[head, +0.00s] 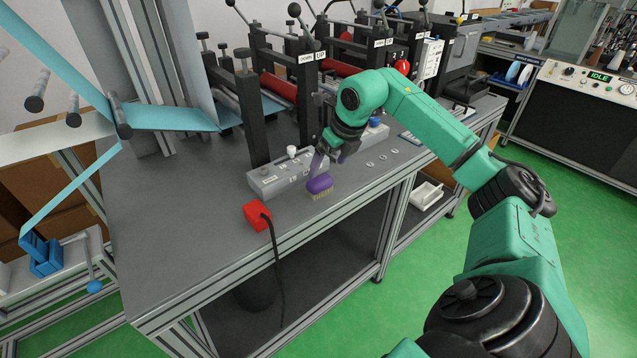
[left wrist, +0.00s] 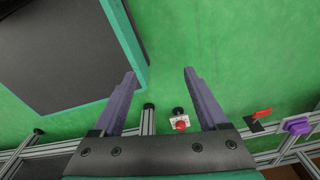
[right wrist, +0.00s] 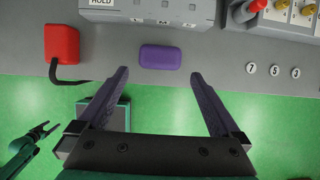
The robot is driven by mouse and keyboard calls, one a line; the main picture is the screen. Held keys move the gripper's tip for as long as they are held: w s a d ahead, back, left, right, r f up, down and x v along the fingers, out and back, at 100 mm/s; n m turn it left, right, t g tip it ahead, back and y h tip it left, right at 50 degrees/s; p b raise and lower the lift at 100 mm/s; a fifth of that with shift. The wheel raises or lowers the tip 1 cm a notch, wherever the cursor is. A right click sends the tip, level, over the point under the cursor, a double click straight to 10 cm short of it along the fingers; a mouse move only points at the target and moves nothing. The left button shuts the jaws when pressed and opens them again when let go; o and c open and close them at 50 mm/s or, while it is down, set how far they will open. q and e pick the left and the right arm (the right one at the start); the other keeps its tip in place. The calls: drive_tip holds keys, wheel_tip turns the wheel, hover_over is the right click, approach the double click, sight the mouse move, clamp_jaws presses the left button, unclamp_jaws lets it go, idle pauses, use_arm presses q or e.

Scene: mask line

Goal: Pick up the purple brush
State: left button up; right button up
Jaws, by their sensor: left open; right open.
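The purple brush (head: 319,184) lies on the grey bench top (head: 220,232), in front of a grey control box. Tan bristles show along its lower front edge in the head view. In the right wrist view the brush (right wrist: 161,57) lies ahead of the fingertips, between their lines and clear of both. My right gripper (right wrist: 158,75) is open and empty; in the head view it (head: 322,158) is beside the brush, and its fingers are partly hidden. My left gripper (left wrist: 160,72) is open and empty over the green floor, and is not in the head view.
A red box (head: 257,216) with a black cable sits on the bench edge left of the brush. The grey control box (head: 277,177) stands behind the brush. Black posts and red rollers (head: 280,88) rise behind. Numbered discs (head: 382,157) lie to the right.

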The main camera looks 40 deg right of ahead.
drive_tip(key=x, duration=0.3)
drive_tip(key=shift+w+f, duration=0.1)
drive_tip(key=shift+w, duration=0.2)
drive_tip(key=p+x, duration=0.2)
drive_tip(key=x, duration=0.3)
drive_tip(key=shift+d+f, duration=0.1)
drive_tip(key=shift+f, duration=0.05)
drive_tip(key=c, duration=1)
wheel_tip(320, 180, up, 9)
drive_tip(key=shift+w+r+b, duration=0.1)
drive_tip(key=shift+r+b, duration=0.1)
drive_tip(key=shift+b, duration=0.15)
use_arm(q)
drive_tip(key=r, duration=0.1)
drive_tip(key=r+p, duration=0.1)
drive_tip(key=r, duration=0.1)
drive_tip(key=shift+w, duration=0.4)
use_arm(e)
wheel_tip(320, 180, up, 11)
hover_over(320, 179)
drive_tip(key=shift+f, duration=0.15)
